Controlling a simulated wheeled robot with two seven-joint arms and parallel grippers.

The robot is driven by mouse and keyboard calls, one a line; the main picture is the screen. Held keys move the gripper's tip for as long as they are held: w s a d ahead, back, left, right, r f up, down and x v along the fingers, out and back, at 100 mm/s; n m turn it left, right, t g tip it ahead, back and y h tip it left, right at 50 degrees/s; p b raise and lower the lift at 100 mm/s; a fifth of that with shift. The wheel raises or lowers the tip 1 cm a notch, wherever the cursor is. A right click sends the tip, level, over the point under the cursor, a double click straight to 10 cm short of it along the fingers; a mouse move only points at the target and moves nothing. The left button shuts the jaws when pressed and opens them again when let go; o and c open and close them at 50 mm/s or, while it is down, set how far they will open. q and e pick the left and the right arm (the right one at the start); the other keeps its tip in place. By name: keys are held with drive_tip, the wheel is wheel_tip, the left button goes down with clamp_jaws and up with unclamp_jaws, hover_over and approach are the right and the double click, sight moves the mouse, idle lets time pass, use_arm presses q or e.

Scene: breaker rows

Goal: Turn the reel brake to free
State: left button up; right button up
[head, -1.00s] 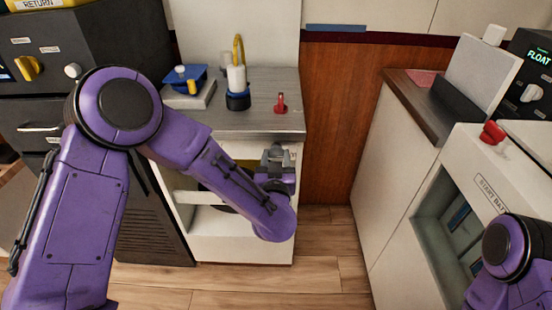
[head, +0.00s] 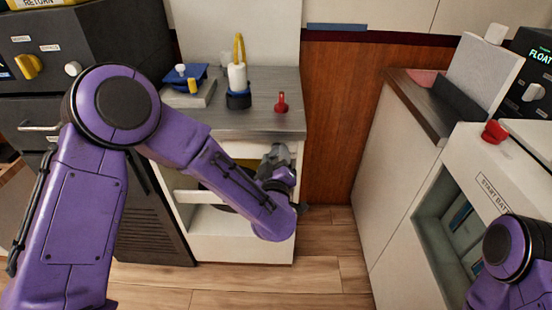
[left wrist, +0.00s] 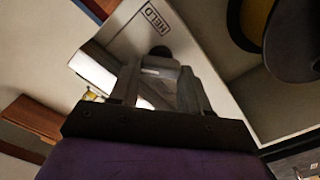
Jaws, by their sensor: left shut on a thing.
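My left gripper (head: 277,160) is at the upper right front of the white cabinet (head: 240,249), tilted. In the left wrist view its fingers (left wrist: 162,88) are shut on a grey handle (left wrist: 160,64), which I take to be the reel brake. The handle sits on a white panel by a label reading HELD (left wrist: 158,19). A dark reel with a yellow core (left wrist: 292,40) shows at the upper right there. In the head view my arm hides the handle and most of the reel. My right gripper is out of view; only part of its arm shows.
A white unit with a red knob (head: 494,132) stands at right. The wooden floor (head: 331,262) between is clear.

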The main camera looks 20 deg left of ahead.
use_arm(q)
drive_tip(key=n, duration=0.2)
drive_tip(key=n+b, duration=0.1)
drive_tip(key=n, duration=0.1)
drive_tip(key=shift+f+n, duration=0.2)
drive_tip(key=shift+n, duration=0.1)
drive_tip(key=n+b, duration=0.2)
drive_tip(key=n, duration=0.3)
drive_tip(key=shift+n, duration=0.4)
drive_tip(key=o, duration=1.1)
drive_tip(key=shift+c, duration=0.2)
drive_tip(key=v, duration=1)
drive_tip(key=shift+s, duration=0.35)
